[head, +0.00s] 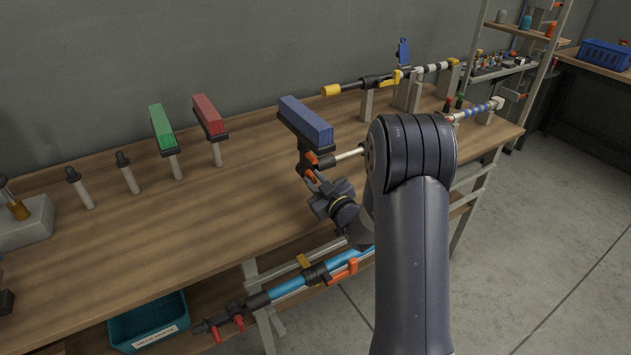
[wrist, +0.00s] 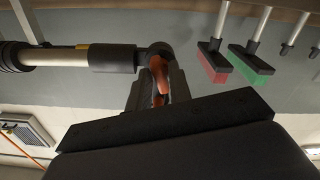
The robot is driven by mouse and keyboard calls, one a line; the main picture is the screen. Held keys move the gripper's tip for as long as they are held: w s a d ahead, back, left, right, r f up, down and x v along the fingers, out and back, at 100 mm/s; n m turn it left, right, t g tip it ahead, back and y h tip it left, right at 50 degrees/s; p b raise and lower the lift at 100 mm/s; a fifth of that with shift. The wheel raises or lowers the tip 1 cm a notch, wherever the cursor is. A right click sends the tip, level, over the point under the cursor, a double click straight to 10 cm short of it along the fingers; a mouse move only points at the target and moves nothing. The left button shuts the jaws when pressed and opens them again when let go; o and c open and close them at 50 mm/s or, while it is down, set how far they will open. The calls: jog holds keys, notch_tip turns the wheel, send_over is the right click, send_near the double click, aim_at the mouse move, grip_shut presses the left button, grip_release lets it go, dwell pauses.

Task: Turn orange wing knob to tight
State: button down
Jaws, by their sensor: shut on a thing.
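The orange wing knob (head: 311,157) sits at the joint between a pole and the neck under a blue brush head (head: 307,121). My gripper (head: 312,176) is at this joint, shut on the orange wing knob, with orange showing beside the fingers. A large dark block with a black bar (wrist: 165,120) fills the lower part of that view. The fingertips are hard to make out there. The knob's exact angle cannot be told.
Green (head: 161,128) and red (head: 208,114) brushes stand upright to the left. A yellow-ended pole (head: 363,84) lies on supports behind. A blue pole (head: 290,287) with orange parts runs below the bench edge.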

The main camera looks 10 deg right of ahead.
jog(key=shift+f, duration=0.1)
jog(key=shift+f+m+b, duration=0.1)
jog(key=shift+m+b, duration=0.8)
jog(key=shift+b, duration=0.15)
jog(key=shift+m+b, duration=0.55)
jog(key=shift+m, duration=0.65)
jog(key=c, duration=1.5)
grip_release()
jog(key=shift+r, duration=0.2)
jog(key=b+v, duration=0.1)
jog(key=v, duration=1)
